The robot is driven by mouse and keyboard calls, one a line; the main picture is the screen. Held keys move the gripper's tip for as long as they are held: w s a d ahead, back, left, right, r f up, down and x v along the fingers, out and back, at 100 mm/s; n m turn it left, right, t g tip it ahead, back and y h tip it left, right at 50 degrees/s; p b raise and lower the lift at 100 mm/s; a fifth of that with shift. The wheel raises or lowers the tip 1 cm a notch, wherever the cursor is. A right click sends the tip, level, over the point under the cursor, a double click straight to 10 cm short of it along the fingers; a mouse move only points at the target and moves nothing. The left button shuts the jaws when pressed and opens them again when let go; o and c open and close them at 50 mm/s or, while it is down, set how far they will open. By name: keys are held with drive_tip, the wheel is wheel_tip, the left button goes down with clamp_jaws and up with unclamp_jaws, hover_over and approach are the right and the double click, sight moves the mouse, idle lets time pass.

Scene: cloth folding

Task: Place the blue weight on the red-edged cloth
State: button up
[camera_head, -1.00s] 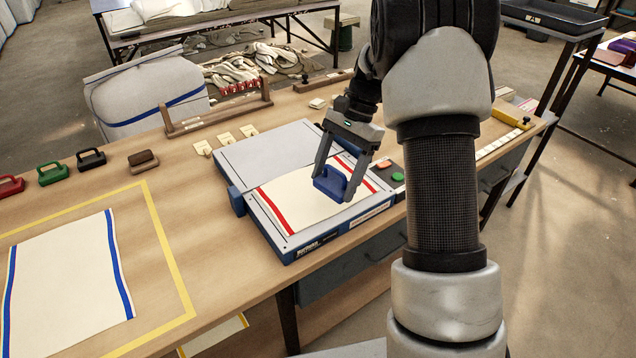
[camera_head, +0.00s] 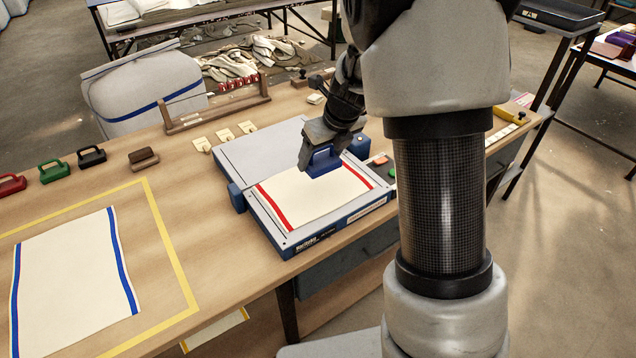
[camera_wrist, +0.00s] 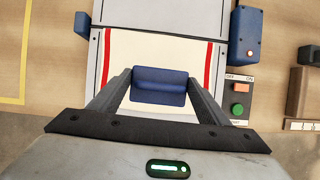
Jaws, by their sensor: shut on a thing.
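The blue weight (camera_head: 323,160) is a block with a handle. My gripper (camera_head: 322,150) is shut on it and holds it over the cloth's far part; I cannot tell whether the weight touches the cloth. In the wrist view the blue weight (camera_wrist: 159,86) sits between the two fingers (camera_wrist: 160,92). The red-edged cloth (camera_head: 300,205) is cream with a red stripe along each side. It lies flat on the grey-and-blue machine (camera_head: 258,158), and in the wrist view the cloth (camera_wrist: 125,50) extends on both sides of the weight.
A blue-edged cloth (camera_head: 75,275) lies inside a yellow outline at the left. Red (camera_head: 10,184), green (camera_head: 52,171) and black (camera_head: 91,156) weights stand at the table's back left. In the wrist view a switch box with green and red buttons (camera_wrist: 238,98) stands right of the machine.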

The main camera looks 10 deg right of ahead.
wheel_tip(320, 180, down, 9)
drive_tip(key=b, duration=0.3)
drive_tip(key=shift+f, duration=0.1)
drive_tip(key=shift+f, duration=0.2)
